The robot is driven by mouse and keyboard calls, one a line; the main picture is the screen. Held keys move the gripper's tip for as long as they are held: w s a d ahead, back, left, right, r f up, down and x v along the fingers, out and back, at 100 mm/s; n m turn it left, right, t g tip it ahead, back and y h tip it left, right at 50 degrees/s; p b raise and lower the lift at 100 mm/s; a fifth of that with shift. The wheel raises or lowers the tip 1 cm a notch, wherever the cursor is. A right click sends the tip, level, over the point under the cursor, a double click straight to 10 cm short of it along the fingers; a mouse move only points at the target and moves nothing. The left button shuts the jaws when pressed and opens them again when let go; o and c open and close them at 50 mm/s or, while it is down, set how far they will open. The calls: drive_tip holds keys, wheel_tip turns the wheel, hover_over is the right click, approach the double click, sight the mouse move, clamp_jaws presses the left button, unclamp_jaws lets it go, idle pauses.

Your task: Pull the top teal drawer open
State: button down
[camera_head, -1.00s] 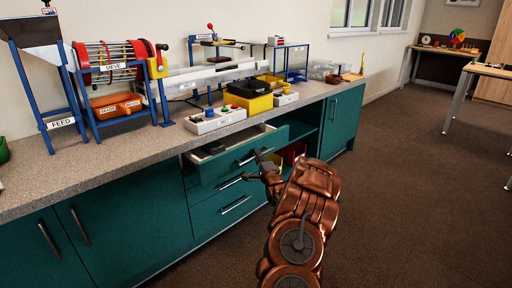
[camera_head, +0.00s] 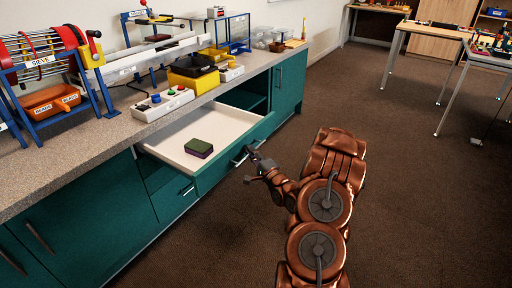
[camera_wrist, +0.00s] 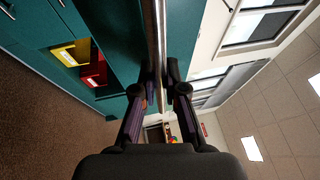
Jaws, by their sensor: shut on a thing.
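The top teal drawer (camera_head: 232,158) stands far out from the counter in the head view, with its pale inside showing. A small dark green and maroon block (camera_head: 199,148) lies in it. Its silver bar handle (camera_head: 243,156) is on the front, and the bar also runs upright between the fingers in the wrist view (camera_wrist: 160,35). My gripper (camera_head: 254,158) is at the handle, shut on it. In the wrist view the two dark fingers (camera_wrist: 161,90) lie on either side of the bar. The inner fingertip contact is partly hidden.
Another teal drawer (camera_head: 170,198) below is shut. The counter (camera_head: 110,135) carries a sieve machine (camera_head: 45,60), a white button box (camera_head: 162,104) and a yellow bin (camera_head: 195,80). The wrist view shows yellow and red containers (camera_wrist: 90,68) in an open cupboard bay.

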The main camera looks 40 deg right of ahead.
drive_tip(key=shift+s, duration=0.15)
drive_tip(key=c, duration=1.2)
unclamp_jaws()
drive_tip(key=s+a+f, duration=0.1)
drive_tip(key=s+f, duration=0.1)
drive_tip(key=s, duration=0.9)
drive_tip(key=shift+s, duration=0.4)
drive_tip(key=shift+a+f, duration=0.1)
